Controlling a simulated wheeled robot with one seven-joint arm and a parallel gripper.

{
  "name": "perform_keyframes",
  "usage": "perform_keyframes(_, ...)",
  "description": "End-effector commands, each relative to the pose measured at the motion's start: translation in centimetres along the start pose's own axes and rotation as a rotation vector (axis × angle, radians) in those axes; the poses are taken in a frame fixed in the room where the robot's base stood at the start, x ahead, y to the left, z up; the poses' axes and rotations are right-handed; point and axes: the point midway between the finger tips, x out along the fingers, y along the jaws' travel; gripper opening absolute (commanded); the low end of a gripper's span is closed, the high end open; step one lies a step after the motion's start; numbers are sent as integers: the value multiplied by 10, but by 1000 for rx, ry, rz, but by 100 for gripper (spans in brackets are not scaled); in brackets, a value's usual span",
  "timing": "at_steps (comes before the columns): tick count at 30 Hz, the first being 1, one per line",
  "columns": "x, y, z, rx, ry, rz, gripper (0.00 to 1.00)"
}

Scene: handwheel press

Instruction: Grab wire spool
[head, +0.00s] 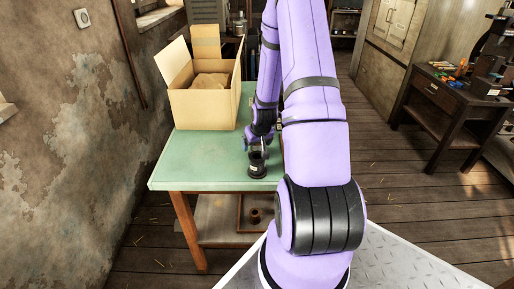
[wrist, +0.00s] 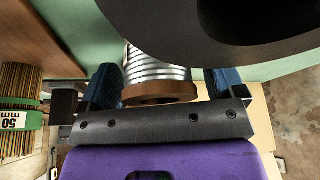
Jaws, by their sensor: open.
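In the wrist view, the wire spool (wrist: 158,70) shows silvery coiled wire and a brown end flange. It lies between the two blue finger pads of my gripper (wrist: 163,82). The jaws are open around it; small contact cannot be judged. A large dark round object (wrist: 225,20) covers part of the view beside the spool. In the head view, my gripper (head: 262,139) is low over the front part of the green table (head: 200,168). I cannot make out the spool there.
A black object with a pale label (head: 257,167) stands near the table's front edge. An open cardboard box (head: 205,108) stands at the back left. A bundle with a green "50 mm" band (wrist: 20,120) is at the wrist view's left. The table's front left is clear.

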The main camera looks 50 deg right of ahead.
Motion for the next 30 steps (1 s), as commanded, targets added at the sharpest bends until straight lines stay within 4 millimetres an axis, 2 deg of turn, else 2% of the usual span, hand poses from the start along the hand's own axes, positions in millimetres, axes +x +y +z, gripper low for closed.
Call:
perform_keyframes(8, 2, 0, 0, 0, 0, 0, 89)
perform_keyframes(16, 2, 0, 0, 0, 0, 0, 27)
perform_keyframes(25, 0, 0, -1, 0, 1, 1, 26)
perform_keyframes(30, -9, 1, -5, 0, 3, 1, 26)
